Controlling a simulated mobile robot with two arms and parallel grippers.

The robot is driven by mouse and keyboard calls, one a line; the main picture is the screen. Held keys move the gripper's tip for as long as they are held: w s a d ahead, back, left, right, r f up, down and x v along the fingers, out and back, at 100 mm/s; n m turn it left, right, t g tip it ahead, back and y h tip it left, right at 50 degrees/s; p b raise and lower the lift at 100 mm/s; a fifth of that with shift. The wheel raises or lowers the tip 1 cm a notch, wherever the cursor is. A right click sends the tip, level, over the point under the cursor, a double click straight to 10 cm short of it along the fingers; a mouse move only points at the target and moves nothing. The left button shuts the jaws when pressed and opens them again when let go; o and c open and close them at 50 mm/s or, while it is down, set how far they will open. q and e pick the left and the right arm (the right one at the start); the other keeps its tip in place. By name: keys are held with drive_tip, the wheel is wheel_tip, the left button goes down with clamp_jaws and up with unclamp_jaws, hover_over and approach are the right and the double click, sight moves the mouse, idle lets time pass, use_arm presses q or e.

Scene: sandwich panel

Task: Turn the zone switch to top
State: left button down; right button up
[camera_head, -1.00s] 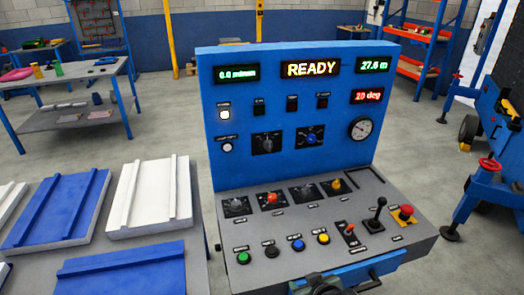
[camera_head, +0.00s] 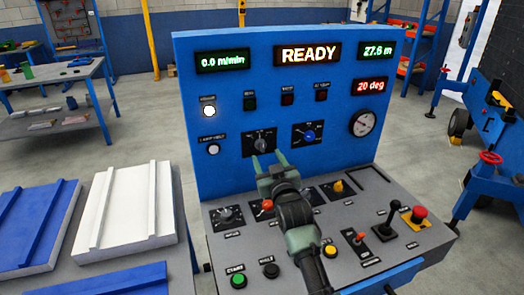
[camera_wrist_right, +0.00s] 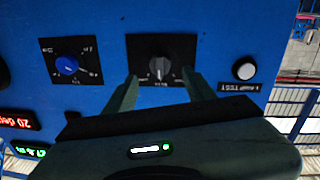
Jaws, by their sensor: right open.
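Two rotary switches sit on the upright blue panel (camera_head: 225,60). One has a dark grey knob (camera_head: 260,143), also seen in the right wrist view (camera_wrist_right: 159,68). The other has a blue knob (camera_head: 310,135), to its right in the head view. Their labels are too small to read, so I cannot tell by name which is the zone switch. My right gripper (camera_head: 268,158) is open, pointing at the dark grey knob. In the right wrist view its fingertips (camera_wrist_right: 159,77) lie to either side of that knob; contact is not visible.
A sloping grey console (camera_head: 222,270) below holds several knobs and buttons, a black joystick (camera_head: 391,217) and a red stop button (camera_head: 418,213). My right arm hides part of it. A lamp test button (camera_wrist_right: 244,68) is beside the grey knob's plate.

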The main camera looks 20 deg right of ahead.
sight(263, 149)
drive_tip(key=w, duration=0.3)
drive_tip(key=shift+d, duration=0.1)
drive_tip(key=shift+w+f, duration=0.2)
drive_tip(key=shift+w, duration=0.9)
drive_tip(key=shift+w+r, duration=0.1)
drive_tip(key=shift+w, duration=0.1)
clamp_jaws()
use_arm(q)
drive_tip(key=shift+s+r, duration=0.1)
drive_tip(key=shift+s, duration=0.2)
drive_tip(key=shift+s, duration=0.1)
use_arm(e)
drive_tip(key=shift+n, duration=0.4)
drive_tip(key=n, duration=0.2)
drive_tip(key=shift+d+n, duration=0.1)
drive_tip(key=shift+n, duration=0.3)
drive_tip(key=n, duration=0.5)
drive_tip(key=shift+t+y, duration=0.3)
drive_tip(key=shift+n, duration=0.4)
